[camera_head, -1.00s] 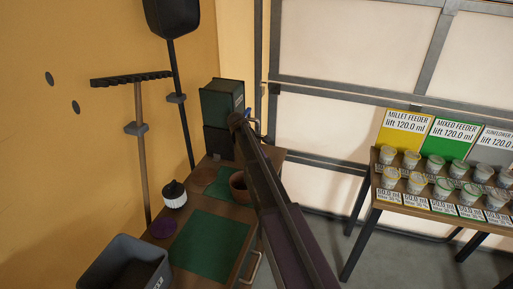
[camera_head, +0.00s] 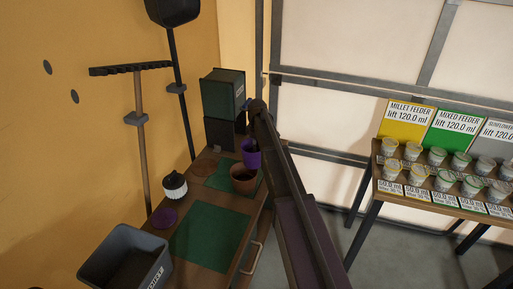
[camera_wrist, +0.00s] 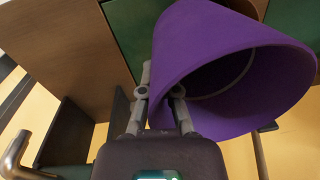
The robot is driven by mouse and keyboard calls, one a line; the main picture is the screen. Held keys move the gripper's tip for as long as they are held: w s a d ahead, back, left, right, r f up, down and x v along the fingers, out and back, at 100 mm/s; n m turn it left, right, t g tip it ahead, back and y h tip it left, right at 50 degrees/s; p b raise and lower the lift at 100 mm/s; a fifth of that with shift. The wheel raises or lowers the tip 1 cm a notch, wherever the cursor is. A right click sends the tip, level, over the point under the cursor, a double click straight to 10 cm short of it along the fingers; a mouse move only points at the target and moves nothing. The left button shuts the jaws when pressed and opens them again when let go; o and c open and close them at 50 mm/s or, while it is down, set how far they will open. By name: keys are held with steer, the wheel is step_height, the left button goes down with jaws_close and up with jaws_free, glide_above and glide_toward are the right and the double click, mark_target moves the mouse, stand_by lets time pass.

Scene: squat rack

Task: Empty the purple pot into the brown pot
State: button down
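The purple pot (camera_head: 251,154) is at the brown pot's back right edge in the head view, above or behind its rim; I cannot tell if they touch. In the wrist view the purple pot (camera_wrist: 225,65) fills the upper right, tilted, its wide mouth showing. No contents can be made out inside it. My gripper (camera_wrist: 162,92) has its fingers closed at the purple pot's wall near the rim. The brown pot (camera_head: 242,182) stands upright on the bench with dark contents. My arm hides the gripper in the head view.
The bench holds a green mat (camera_head: 207,238), a purple saucer (camera_head: 164,217), a brown saucer (camera_head: 203,168) and a white bottle with a black top (camera_head: 174,188). A grey bin (camera_head: 160,270) stands in front. A dark green box (camera_head: 222,96) is behind. A table of cups (camera_head: 445,200) is right.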

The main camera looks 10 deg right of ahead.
steer(key=shift+r, duration=0.15)
steer(key=shift+r+p, duration=1.45)
steer(key=shift+p, duration=0.1)
